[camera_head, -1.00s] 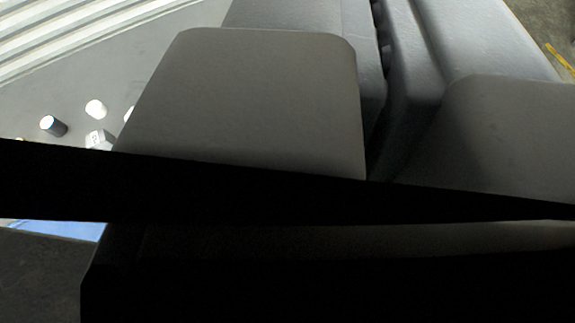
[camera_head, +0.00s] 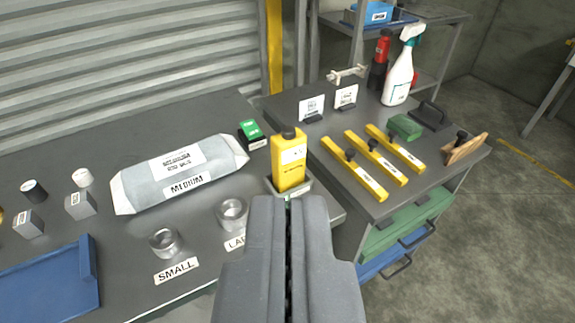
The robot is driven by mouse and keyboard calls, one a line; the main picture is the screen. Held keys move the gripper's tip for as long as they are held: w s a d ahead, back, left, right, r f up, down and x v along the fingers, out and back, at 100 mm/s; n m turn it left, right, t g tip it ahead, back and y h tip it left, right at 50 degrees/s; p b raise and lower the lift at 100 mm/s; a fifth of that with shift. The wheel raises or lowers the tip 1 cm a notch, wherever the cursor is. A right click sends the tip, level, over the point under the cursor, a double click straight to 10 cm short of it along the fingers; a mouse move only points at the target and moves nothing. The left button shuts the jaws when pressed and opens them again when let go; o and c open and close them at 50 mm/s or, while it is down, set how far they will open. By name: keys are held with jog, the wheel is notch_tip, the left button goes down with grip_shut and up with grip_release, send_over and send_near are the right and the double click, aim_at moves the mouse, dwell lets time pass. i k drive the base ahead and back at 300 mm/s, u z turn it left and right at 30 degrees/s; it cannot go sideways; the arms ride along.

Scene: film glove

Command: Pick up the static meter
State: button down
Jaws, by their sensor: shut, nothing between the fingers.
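The static meter appears to be the yellow upright box (camera_head: 289,160) with a black knob on top and a pale label. It stands in a small grey holder (camera_head: 306,186) near the right end of the left bench. My gripper (camera_head: 289,200) comes up from the bottom middle, its two grey fingers shut together with nothing between them. In the picture its tips lie just below the yellow box and overlap the holder's front. I cannot tell the exact gap in depth.
A grey "MEDIUM" packet (camera_head: 179,173), a green box (camera_head: 251,134) and metal rings (camera_head: 232,213) lie to the left. Yellow bars (camera_head: 354,168) and a spray bottle (camera_head: 401,72) are on the right bench. A blue tray (camera_head: 48,283) lies front left.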

aim_at(289, 147)
jog(key=z, duration=0.45)
jog(key=k, duration=1.2)
jog(key=z, duration=0.7)
jog(key=i, duration=1.25)
jog(key=u, duration=0.7)
jog(key=i, duration=0.5)
jog(key=u, duration=0.3)
